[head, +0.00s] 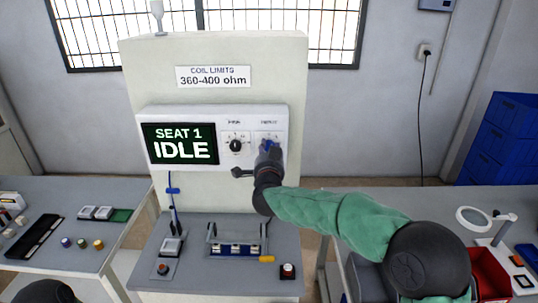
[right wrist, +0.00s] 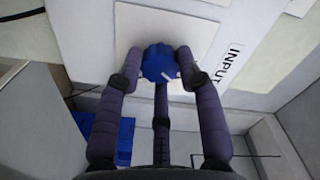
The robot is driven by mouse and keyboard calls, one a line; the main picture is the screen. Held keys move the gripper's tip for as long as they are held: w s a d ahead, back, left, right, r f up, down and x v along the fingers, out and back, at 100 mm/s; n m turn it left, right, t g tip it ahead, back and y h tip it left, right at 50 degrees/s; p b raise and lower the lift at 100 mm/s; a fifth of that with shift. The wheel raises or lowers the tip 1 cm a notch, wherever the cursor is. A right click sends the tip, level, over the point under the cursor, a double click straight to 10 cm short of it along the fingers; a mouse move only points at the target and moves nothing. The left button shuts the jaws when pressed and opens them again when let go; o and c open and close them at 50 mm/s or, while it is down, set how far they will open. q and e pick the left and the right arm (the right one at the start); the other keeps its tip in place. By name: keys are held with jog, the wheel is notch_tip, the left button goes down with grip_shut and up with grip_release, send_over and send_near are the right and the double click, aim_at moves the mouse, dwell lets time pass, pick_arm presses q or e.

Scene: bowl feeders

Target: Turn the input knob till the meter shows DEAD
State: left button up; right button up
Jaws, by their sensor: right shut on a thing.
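The meter screen (head: 181,144) on the panel in the head view reads "SEAT 1 IDLE". The blue input knob (right wrist: 160,62) sits on a white plate beside the "INPUT" label in the right wrist view. In the head view its blue top (head: 268,146) just shows above my right gripper (head: 268,156). My right gripper, also in the right wrist view (right wrist: 160,78), is shut on the knob, with fingers on both sides of it. A white pointer mark shows on the knob's lower right. My left gripper is not clearly in view; only a dark rounded part of mine shows at the bottom left.
A black knob (head: 236,145) sits left of the input knob. A sign (head: 213,77) above reads "COIL LIMITS 360-400 ohm". The bench (head: 200,284) below holds a fixture (head: 236,248), a probe stand and a button. Side tables stand left and right.

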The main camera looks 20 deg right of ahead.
jog(key=shift+d+r+m, duration=0.3)
jog(key=shift+r+m, duration=0.3)
jog(key=shift+m, duration=0.1)
jog(key=o, duration=1.1)
jog(key=shift+f, duration=0.1)
jog(key=shift+o, duration=0.2)
jog(key=shift+f, duration=0.1)
jog(key=shift+a+f, duration=0.1)
jog(key=shift+f, duration=0.05)
jog(key=shift+s, duration=0.1)
jog(key=v, duration=1.2)
jog(key=shift+b, duration=0.3)
